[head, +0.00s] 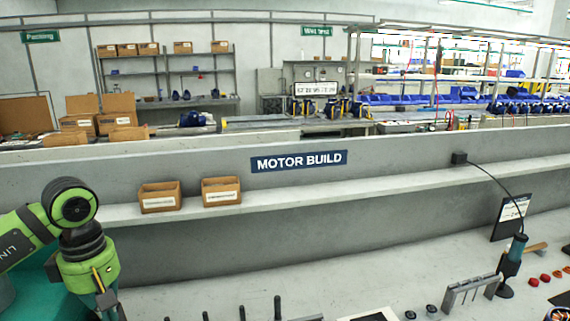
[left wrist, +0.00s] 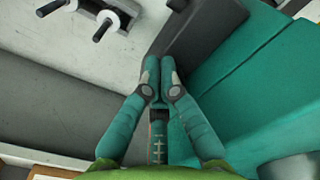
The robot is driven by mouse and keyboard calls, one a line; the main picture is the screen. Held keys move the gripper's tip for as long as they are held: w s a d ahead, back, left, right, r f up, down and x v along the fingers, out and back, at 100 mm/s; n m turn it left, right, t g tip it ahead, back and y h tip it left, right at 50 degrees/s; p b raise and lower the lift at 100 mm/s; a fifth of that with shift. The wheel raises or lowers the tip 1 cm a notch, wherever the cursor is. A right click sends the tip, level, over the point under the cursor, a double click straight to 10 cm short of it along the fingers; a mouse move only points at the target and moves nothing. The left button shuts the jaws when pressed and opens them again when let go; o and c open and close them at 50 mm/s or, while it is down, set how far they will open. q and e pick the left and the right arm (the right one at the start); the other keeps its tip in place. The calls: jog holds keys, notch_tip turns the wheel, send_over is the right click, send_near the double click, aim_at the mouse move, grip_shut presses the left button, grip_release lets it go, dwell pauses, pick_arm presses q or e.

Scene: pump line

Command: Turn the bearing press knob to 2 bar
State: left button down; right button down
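No bearing press or pressure knob can be made out in either view. My left gripper (head: 106,300) hangs at the lower left of the head view, beside the bench, its tips at the picture's edge. In the left wrist view my left gripper's two teal fingers (left wrist: 160,68) come together at the tips with nothing seen between them. Below them are a dark grey panel edge and a teal surface. My right gripper is in neither view.
Several black upright pins (head: 277,307) stand at the bench front. A grey rack (head: 470,290), a corded tool (head: 512,262) and red caps (head: 545,278) are at the right. Two cardboard bins (head: 160,197) sit on the ledge. The bench middle is clear.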

pick_arm(q)
jog(key=shift+s+a+r, duration=0.1)
jog(key=shift+s+a, duration=0.25)
jog(key=shift+a, duration=0.1)
jog(key=shift+s+a+r, duration=0.1)
jog(key=shift+a+r, duration=0.05)
jog(key=shift+r, duration=0.05)
jog(key=shift+s+d+f, duration=0.1)
jog(key=shift+d, duration=0.15)
notch_tip(320, 180, up, 6)
jog(key=p, duration=0.4)
jog(key=shift+s+d+f, duration=0.1)
jog(key=shift+f, duration=0.05)
dwell(0.3)
